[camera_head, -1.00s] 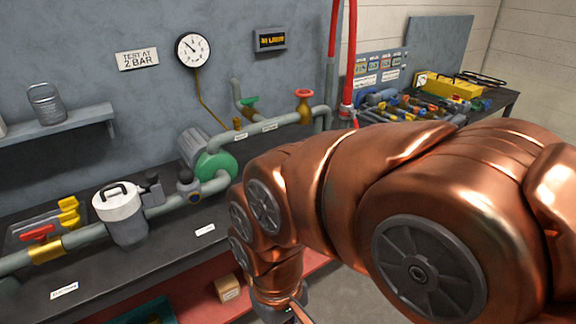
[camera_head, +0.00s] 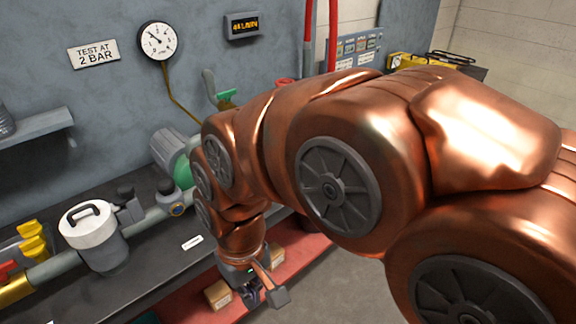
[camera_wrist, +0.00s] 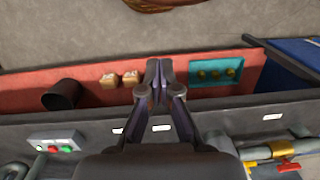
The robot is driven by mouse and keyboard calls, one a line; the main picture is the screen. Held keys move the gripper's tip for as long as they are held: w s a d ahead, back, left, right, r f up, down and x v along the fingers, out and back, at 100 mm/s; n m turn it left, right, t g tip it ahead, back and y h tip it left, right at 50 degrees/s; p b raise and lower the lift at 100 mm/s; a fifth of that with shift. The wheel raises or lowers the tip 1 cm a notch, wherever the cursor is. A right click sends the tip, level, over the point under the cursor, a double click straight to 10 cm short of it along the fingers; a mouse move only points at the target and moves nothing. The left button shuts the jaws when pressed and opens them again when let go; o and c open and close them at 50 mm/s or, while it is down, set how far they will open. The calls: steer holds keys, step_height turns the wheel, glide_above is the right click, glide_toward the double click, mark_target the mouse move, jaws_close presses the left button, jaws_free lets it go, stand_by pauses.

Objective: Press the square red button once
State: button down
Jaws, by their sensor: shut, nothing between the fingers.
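A small pale box (camera_wrist: 54,143) with red and green buttons sits on the dark bench at the lower left of the wrist view. Its red button (camera_wrist: 52,149) is too small there for me to tell its shape. I cannot make the box out in the head view. My gripper (camera_wrist: 158,72) is shut and empty, fingertips together, over the red lower shelf in the wrist view. It is apart from the button box, which is to its lower left in that picture. In the head view my gripper (camera_head: 268,292) hangs in front of the bench edge, pointing down.
The bench carries a white-lidded canister (camera_head: 92,235), pipework and a green-ended motor (camera_head: 172,155). A gauge (camera_head: 158,41) and a lit display (camera_head: 244,25) hang on the wall. The red shelf (camera_wrist: 210,102) holds small boxes (camera_wrist: 119,79), a dark cup (camera_wrist: 61,94) and a teal tray (camera_wrist: 216,71).

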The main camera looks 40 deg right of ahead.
steer(key=w+d+m+t+b, duration=0.1)
steer(key=w+d+m+t, duration=0.1)
steer(key=w+d, duration=0.5)
steer(key=w+d+m+t+b, duration=0.1)
steer(key=w+d+m+t, duration=0.15)
steer(key=w, duration=0.85)
steer(key=w+d+m+t+b, duration=0.1)
steer(key=w+d+m+t, duration=0.1)
steer(key=w+d, duration=0.55)
steer(key=w+d+m+t+h+b, duration=0.1)
steer(key=w+d+m+h, duration=0.1)
steer(key=d, duration=1.1)
steer(key=w+d+m+t+h+b, duration=0.1)
steer(key=w+d+m, duration=0.4)
steer(key=d, duration=0.8)
steer(key=shift+w+d+f+t+h, duration=0.35)
steer(key=shift+w+f+t+h, duration=0.1)
steer(key=shift+w+h, duration=0.15)
steer(key=shift+f+b, duration=2.15)
steer(key=shift+f, duration=2.25)
steer(key=shift+f, duration=0.15)
steer(key=shift+f, duration=0.3)
